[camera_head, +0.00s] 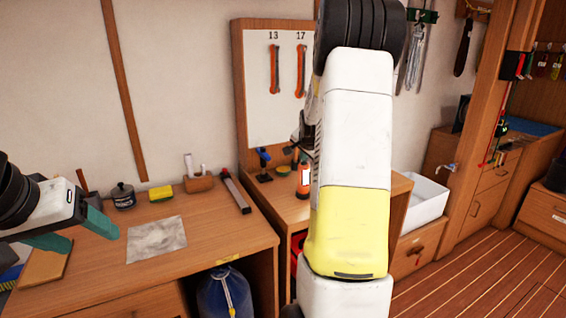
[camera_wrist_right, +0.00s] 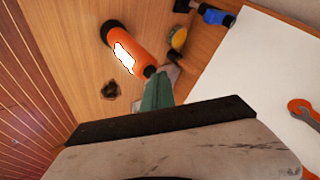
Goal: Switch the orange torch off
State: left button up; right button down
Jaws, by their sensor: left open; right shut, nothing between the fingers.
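The orange torch (camera_head: 304,183) stands upright on the wooden counter by the pegboard, with a bright white panel on its side. In the right wrist view the torch (camera_wrist_right: 134,50) shows black ends and the same bright panel. My right gripper (camera_wrist_right: 158,92) is shut and empty, its teal fingers close to one black end of the torch; I cannot tell whether they touch. In the head view my right arm hides most of that gripper. My left gripper (camera_head: 90,238) is open and empty, over the left worktop, far from the torch.
A blue-and-black tool (camera_head: 263,165) and a yellow item (camera_wrist_right: 178,40) are near the torch. The board (camera_head: 270,110) with orange wrenches rises behind. A dark knot or spot (camera_wrist_right: 110,90) marks the counter. The left worktop (camera_head: 215,240) holds a cloth, jar, sponge and long tool. A white sink (camera_head: 428,198) is right.

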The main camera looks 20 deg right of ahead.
aim_at(304, 166)
jog(key=shift+r, duration=0.75)
jog(key=shift+r, duration=0.1)
jog(key=shift+r, duration=2.95)
